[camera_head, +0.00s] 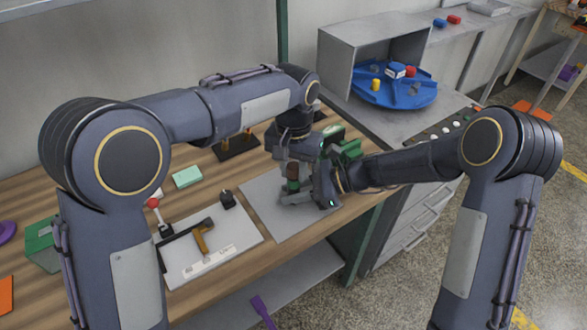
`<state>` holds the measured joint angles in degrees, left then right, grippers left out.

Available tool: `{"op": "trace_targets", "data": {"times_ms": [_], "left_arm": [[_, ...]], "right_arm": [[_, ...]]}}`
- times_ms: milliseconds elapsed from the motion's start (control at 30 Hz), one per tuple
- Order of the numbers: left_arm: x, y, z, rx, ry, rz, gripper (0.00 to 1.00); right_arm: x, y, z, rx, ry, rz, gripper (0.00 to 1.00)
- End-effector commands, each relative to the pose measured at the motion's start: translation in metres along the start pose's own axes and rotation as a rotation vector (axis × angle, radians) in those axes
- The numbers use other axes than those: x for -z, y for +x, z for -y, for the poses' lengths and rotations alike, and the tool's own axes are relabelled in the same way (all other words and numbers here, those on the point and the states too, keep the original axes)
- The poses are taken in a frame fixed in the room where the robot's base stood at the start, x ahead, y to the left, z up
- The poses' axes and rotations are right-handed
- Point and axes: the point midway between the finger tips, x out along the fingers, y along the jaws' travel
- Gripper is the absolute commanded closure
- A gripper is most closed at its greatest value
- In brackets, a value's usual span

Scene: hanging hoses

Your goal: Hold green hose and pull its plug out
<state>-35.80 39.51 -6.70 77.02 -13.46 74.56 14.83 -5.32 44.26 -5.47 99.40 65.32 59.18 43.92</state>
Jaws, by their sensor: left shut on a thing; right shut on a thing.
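A small upright piece stands above the grey mat, with a red-brown plug (292,171) on top and the green hose (293,185) below. My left gripper (291,162) comes down from above and looks shut on the plug. My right gripper (303,194) comes in from the right, low down, and looks shut on the green hose. The two grippers are very close together. The fingertips are small and partly hidden by my wrists, so the exact contact and whether plug and hose are joined cannot be told.
The grey mat (277,218) lies under the grippers. A white board (228,245) with a hammer (201,238) lies to the left. A teal block (187,176) sits behind it. A green machine part (345,148) stands close behind my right wrist. A blue round tray (420,98) is at the back right.

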Motion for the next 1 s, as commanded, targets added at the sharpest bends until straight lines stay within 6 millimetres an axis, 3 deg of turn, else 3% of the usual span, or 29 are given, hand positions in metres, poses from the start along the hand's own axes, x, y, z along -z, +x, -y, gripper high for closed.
{"op": "trace_targets", "data": {"times_ms": [1000], "left_arm": [[0.001,-0.041,0.000,-0.001,0.000,-0.005,0.96]], "right_arm": [[0.002,0.001,-0.001,-0.003,0.003,-0.004,0.97]]}}
